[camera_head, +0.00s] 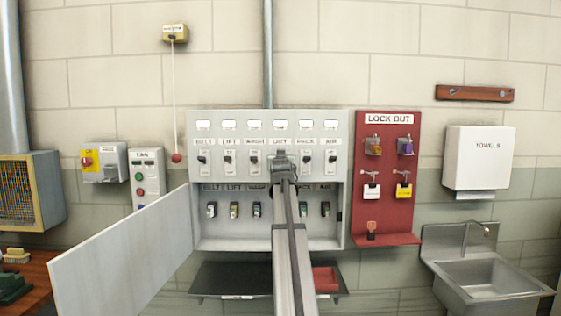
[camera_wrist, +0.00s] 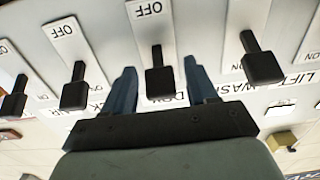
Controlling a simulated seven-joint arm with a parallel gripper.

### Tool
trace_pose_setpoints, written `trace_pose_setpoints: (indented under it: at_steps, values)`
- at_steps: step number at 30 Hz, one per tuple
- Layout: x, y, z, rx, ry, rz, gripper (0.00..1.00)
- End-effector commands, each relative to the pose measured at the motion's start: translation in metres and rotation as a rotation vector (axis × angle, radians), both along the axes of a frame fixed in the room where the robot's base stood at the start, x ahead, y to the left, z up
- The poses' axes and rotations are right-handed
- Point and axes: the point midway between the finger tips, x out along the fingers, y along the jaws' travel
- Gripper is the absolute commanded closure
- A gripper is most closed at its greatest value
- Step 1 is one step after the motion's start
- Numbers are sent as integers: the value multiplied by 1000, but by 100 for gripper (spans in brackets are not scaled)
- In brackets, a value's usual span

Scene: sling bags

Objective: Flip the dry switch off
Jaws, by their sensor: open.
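The dry switch (camera_wrist: 160,80) is a black lever on a white plate, with OFF at the plate's upper end in the wrist view. Its lever leans toward the other end, by the partly covered DRY label. My gripper (camera_wrist: 160,66) is open, its blue fingers on either side of the lever with gaps showing. In the head view my gripper (camera_head: 283,163) is in front of the DRY column of the grey switch panel (camera_head: 264,176) and hides that switch.
The wash switch (camera_wrist: 262,65) and the pack switch (camera_wrist: 75,90) flank the fingers. The open panel door (camera_head: 125,252) juts out at left. A red lockout board (camera_head: 388,200) is at right.

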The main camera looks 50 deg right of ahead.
Motion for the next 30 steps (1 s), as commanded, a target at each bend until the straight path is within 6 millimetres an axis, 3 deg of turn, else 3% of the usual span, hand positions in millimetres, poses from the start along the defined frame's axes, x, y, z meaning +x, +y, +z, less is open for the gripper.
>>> trace_pose_setpoints:
  at_steps: [2,18,30]
  values:
    - [0,0,0,0,0,0,44]
    - [0,0,0,0,0,0,94]
    - [-3,1,-9,-110,-108,-4,94]
